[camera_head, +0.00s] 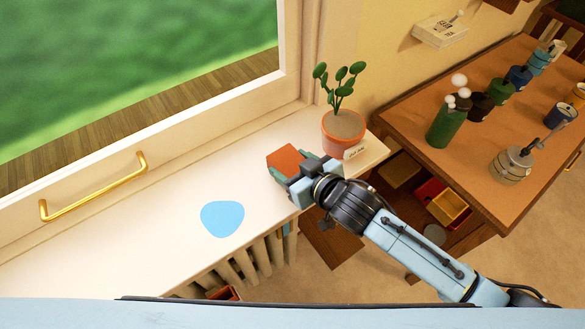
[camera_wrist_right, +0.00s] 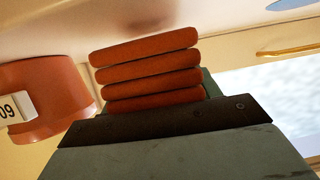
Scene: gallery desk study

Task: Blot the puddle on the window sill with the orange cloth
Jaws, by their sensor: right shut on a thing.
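The orange cloth (camera_head: 286,158) is folded into several layers. My right gripper (camera_head: 298,168) is shut on it, and the cloth also shows in the right wrist view (camera_wrist_right: 150,68). The gripper holds the cloth over the window sill (camera_head: 140,232), between the puddle and the potted plant. The puddle (camera_head: 222,218) is a flat, rounded light-blue patch on the sill, to the left of and nearer than the cloth. Its edge shows at the top right of the wrist view (camera_wrist_right: 292,4). The cloth and the puddle are apart. My left gripper is out of view.
A potted plant (camera_head: 343,130) with a small label stands on the sill just right of the cloth. A brass handle (camera_head: 92,188) is on the window frame at left. A desk (camera_head: 480,130) with bottles and jars stands at right. The sill around the puddle is clear.

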